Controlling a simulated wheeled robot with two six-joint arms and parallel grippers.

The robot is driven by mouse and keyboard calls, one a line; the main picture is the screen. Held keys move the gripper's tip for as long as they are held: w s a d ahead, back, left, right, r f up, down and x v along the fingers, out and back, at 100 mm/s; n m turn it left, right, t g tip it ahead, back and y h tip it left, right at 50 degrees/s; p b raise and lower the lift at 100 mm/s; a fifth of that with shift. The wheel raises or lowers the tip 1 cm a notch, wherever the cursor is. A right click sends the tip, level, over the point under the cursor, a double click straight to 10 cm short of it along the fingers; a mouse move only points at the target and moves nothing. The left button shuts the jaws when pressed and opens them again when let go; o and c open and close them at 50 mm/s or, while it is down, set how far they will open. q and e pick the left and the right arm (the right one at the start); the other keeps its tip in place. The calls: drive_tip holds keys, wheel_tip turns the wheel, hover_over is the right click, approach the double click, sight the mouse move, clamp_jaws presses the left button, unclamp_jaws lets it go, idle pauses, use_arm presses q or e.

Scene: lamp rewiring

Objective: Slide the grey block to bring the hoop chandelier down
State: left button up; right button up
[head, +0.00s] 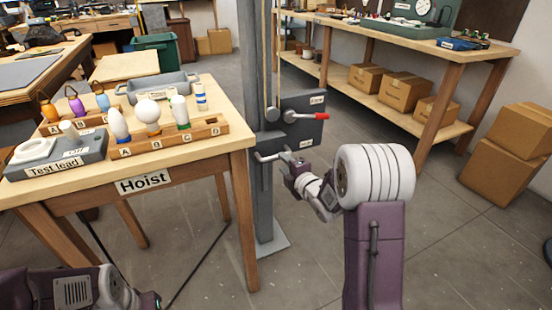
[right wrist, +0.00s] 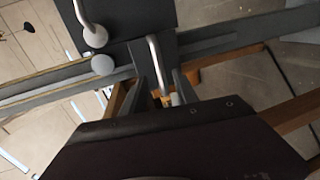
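The grey block (head: 266,141) sits on the tall grey hoist post, with a bent metal handle (head: 268,156) sticking out of its front. My right gripper (head: 287,158) is at this handle. In the right wrist view the handle (right wrist: 155,62) runs down from the dark grey block (right wrist: 138,52) between the two fingers (right wrist: 163,92), which stand apart with a gap around it. My left arm shows at the bottom left of the head view; its gripper is at the frame's edge, its fingers not clear. The hoop chandelier is not in view.
A grey box with a red-tipped lever (head: 305,116) is on the post, above and right of the handle. The table labelled Hoist (head: 143,183), left of the post, carries bulbs in a wooden rack (head: 170,140) and a test lead unit (head: 55,155).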

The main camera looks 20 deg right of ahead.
sight(276, 157)
drive_tip(key=b+x, duration=0.1)
drive_tip(key=x, duration=0.5)
drive_tip(key=shift+w+f, duration=0.15)
drive_tip(key=shift+w, duration=0.3)
clamp_jaws()
idle(0.9)
